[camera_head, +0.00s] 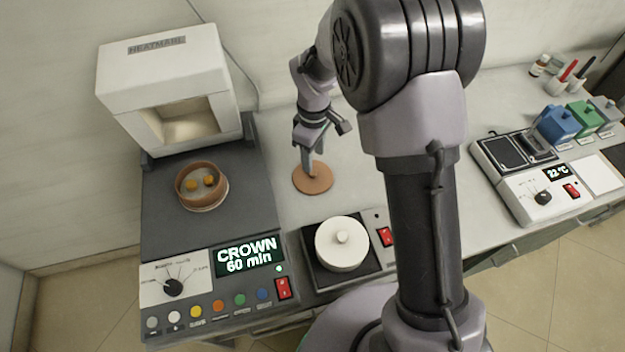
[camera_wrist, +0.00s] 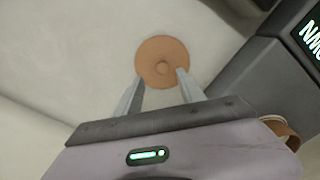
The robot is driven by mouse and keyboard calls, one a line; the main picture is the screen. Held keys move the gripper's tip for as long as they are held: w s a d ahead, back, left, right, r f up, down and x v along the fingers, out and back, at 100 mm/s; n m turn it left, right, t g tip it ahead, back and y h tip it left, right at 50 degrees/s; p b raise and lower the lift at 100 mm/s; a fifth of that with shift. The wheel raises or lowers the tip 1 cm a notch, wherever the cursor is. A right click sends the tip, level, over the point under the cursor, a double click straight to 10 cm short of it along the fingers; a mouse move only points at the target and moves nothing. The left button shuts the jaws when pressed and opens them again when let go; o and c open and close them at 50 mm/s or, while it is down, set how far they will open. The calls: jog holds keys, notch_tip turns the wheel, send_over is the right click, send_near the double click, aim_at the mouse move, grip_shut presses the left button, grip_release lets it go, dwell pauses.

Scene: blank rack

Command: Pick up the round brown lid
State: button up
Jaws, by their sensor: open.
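The round brown lid (camera_head: 313,181) lies flat on the light worktop, between the dark machine and my arm. In the wrist view the lid (camera_wrist: 162,62) shows a small round knob at its centre. My gripper (camera_head: 312,170) points down over the lid in the head view and hides part of it. In the wrist view the open fingers of my gripper (camera_wrist: 158,82) stand apart, one on each side of the knob in the picture. I cannot tell how far above the lid the fingertips are. Nothing is held.
A dark machine with a white hood (camera_head: 165,70) stands left, bearing a round brown dish (camera_head: 202,185) with yellow pieces. A white lidded pot (camera_head: 341,243) sits on a small dark unit in front. Worktop around the lid is clear. Another device (camera_head: 530,175) stands right.

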aim_at(313, 172)
jog(key=f+b, duration=0.1)
jog(key=f, duration=0.1)
jog(key=f+b, duration=0.1)
jog(key=f, duration=0.1)
jog(key=f+b, duration=0.1)
jog(key=f, duration=0.1)
jog(key=shift+s+a, duration=0.15)
jog(key=shift+s, duration=0.1)
jog(key=shift+r, duration=0.15)
grip_shut()
